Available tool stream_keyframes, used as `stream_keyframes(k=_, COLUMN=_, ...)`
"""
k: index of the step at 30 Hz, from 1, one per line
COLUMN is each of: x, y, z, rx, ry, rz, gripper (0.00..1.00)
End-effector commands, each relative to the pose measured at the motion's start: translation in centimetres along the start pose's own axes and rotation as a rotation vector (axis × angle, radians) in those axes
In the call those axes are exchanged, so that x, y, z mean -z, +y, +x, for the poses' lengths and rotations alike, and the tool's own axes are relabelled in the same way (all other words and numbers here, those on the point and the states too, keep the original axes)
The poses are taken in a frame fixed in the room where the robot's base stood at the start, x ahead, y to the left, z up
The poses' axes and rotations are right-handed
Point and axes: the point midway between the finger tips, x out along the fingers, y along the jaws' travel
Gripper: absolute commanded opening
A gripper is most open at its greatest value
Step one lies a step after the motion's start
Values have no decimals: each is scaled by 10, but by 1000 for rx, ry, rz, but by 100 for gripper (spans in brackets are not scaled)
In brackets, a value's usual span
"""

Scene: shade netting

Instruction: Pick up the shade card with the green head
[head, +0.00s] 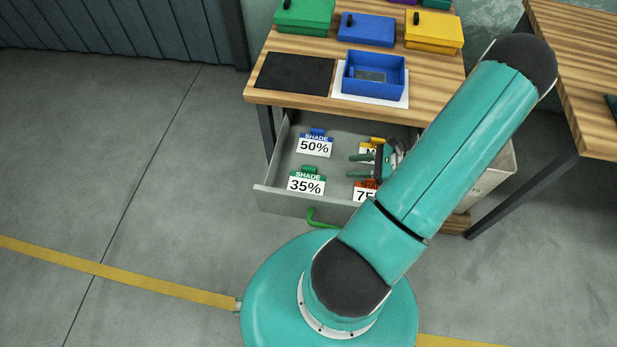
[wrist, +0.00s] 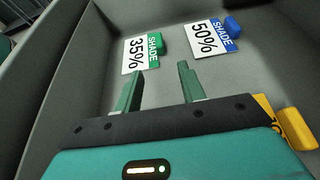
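The shade card with the green head (head: 307,183) is marked 35% and lies at the front left of the open grey drawer. In the wrist view this card (wrist: 141,54) lies flat beyond my left fingertip, its green head to the right. My gripper (head: 358,166) is inside the drawer area, to the right of the card, its two fingers apart with nothing between them. In the wrist view my gripper's fingertips (wrist: 160,70) point toward the gap between the green-headed and blue-headed cards. The gripper does not visibly touch the card.
The blue-headed 50% card (head: 315,144) lies behind the green one. A yellow-headed card (head: 369,149) and a red-headed card (head: 364,191) are partly hidden by my arm. The drawer walls (head: 266,199) surround them. A blue open box (head: 374,86) stands on the table above.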

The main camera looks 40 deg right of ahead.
Motion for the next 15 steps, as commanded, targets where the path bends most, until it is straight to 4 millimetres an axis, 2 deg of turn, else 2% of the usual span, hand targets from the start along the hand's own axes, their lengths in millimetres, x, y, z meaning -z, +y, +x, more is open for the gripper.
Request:
stream_keyframes(k=9, x=-1, y=1, z=60, rx=-6, ry=0, rz=-1, gripper=40)
stream_keyframes(k=15, x=-1, y=0, z=76, rx=-5, ry=2, rz=-3, gripper=40)
